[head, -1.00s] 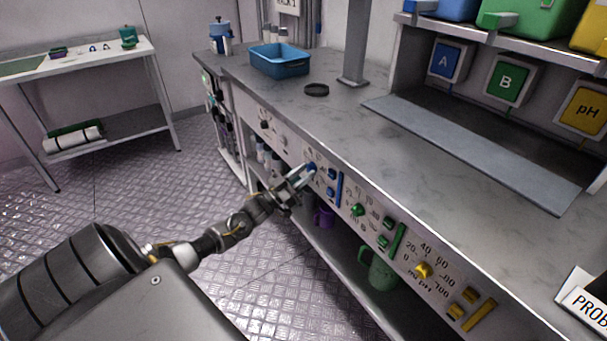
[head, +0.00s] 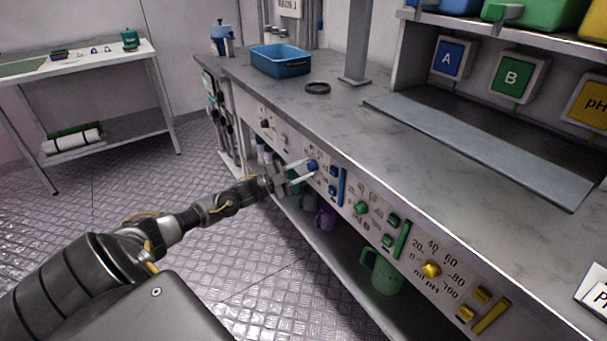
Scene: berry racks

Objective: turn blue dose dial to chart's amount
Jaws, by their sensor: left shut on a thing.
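The blue dose dial (head: 312,166) sits on the bench's front panel, left of two blue buttons (head: 333,180) and a blue vertical bar. My left gripper (head: 306,168) reaches in from the left, its fingertips at the dial and shut on it. Part of the dial and the scale marks around it are hidden by the fingers, and the rest is too small to read. The dose chart cannot be made out; a sign (head: 289,8) on the back wall is cut off at the top. My right gripper is not in view.
A green dial (head: 361,208) and a yellow dial (head: 431,269) follow along the panel to the right. A blue tray (head: 280,61) and a black ring (head: 317,88) lie on the bench. A green mug (head: 385,272) stands on the shelf below.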

